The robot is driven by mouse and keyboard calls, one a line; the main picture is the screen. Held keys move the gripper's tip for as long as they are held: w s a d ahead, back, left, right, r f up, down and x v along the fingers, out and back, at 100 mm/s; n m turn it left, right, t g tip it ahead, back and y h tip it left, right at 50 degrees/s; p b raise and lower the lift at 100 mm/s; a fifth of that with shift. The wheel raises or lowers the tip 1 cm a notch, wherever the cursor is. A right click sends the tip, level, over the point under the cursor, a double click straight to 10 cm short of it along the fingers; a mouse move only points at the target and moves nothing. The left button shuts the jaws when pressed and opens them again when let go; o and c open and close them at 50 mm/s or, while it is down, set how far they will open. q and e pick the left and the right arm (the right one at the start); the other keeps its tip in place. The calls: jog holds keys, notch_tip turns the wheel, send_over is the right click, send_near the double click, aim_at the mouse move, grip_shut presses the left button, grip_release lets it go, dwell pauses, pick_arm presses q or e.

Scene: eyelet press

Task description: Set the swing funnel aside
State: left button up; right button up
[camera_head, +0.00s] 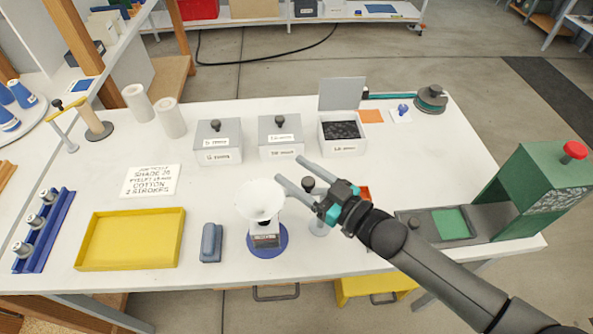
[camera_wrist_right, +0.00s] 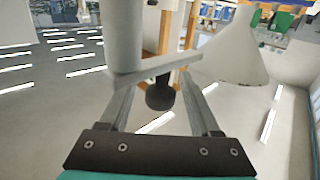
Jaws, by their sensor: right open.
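The swing funnel (camera_head: 260,198) is a white cone, wide end up, above a round blue base (camera_head: 280,243) at the front middle of the table. A dark knob (camera_head: 308,184) and a pale upright post (camera_head: 319,222) stand just right of it. My right gripper (camera_head: 289,169) is open, its fingers pointing left past the knob, near the funnel's rim. In the right wrist view the knob (camera_wrist_right: 160,95) shows between the open fingers, and the funnel (camera_wrist_right: 235,62) is to the right. Contact with the knob cannot be told. My left gripper is not in view.
A green press (camera_head: 535,190) stands at the right. A blue-grey block (camera_head: 211,242) and a yellow tray (camera_head: 84,262) lie left of the funnel. Grey lidded boxes (camera_head: 217,158) and an open box of dark pieces (camera_head: 330,146) stand behind. Some clear tabletop lies behind the yellow tray.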

jog(key=shift+w+a, duration=0.1)
jog(key=shift+w, duration=0.05)
grip_shut()
dwell(0.5)
dwell(0.9)
